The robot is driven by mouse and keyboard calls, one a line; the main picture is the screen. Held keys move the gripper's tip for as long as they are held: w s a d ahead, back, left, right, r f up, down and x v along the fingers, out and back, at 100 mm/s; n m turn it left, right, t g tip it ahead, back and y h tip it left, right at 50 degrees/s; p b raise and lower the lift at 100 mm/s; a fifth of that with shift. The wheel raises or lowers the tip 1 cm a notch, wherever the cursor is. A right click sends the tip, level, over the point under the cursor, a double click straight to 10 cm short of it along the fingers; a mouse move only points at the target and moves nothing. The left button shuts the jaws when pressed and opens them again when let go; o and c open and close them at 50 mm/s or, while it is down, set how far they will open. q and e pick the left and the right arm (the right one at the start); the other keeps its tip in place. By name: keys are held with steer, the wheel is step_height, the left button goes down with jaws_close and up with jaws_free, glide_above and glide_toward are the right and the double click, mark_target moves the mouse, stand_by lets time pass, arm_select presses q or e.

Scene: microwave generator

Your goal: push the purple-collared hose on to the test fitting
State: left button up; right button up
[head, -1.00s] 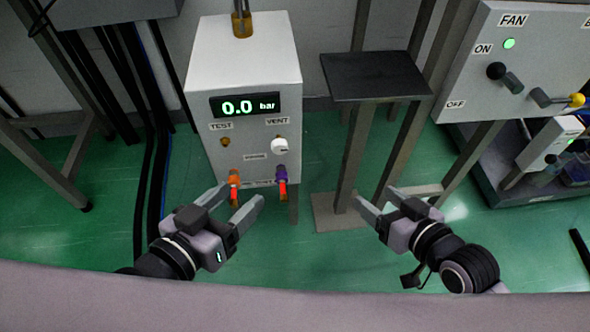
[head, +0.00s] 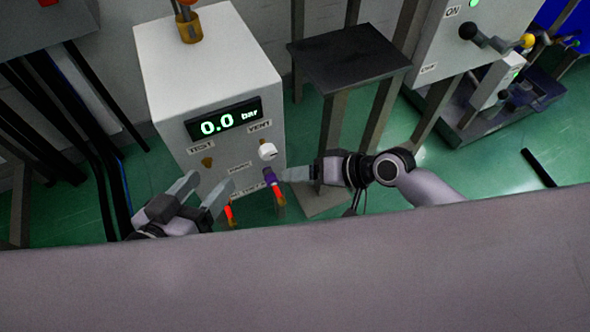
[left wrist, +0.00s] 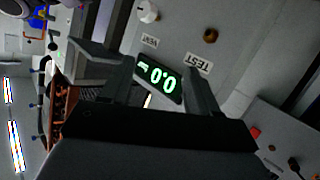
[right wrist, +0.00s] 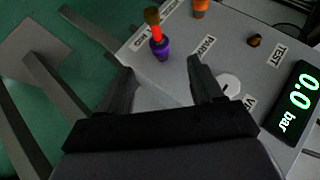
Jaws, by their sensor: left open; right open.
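The purple-collared hose (head: 269,177) hangs at the lower front of the white test box, with a red section below the collar. My right gripper (head: 291,174) is open beside it. In the right wrist view the purple collar (right wrist: 159,48) shows just beyond and between the open fingertips (right wrist: 160,68); I cannot tell whether they touch it. The brass test fitting (head: 207,162) is bare under the TEST label, and also shows in the left wrist view (left wrist: 210,36). My left gripper (head: 208,186) is open and empty below the fitting, near the orange-collared hose (head: 229,212), partly hidden by its finger.
The display (head: 223,119) reads 0.0 bar. A white VENT knob (head: 267,150) sits above the purple hose. A dark-topped stand (head: 350,55) is right of the box. A fan control panel (head: 440,45) stands further right.

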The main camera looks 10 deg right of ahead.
mark_target(277, 180)
steer(key=b+x, duration=0.3)
steer(key=x, duration=0.2)
steer(key=shift+w+a+f+b, duration=0.1)
steer(key=shift+a+f+b, duration=0.1)
steer(key=shift+b, duration=0.2)
arm_select(q)
steer(key=shift+s+a+r+m+t+y, duration=0.1)
steer(key=shift+s+a+m+t+y, duration=0.1)
steer(key=shift+a+m+t, duration=0.25)
steer(key=shift+s+a+r+m+t+y, duration=0.15)
steer(key=shift+a+t, duration=0.2)
steer(key=shift+a, duration=0.25)
arm_select(e)
steer(key=shift+x, duration=2)
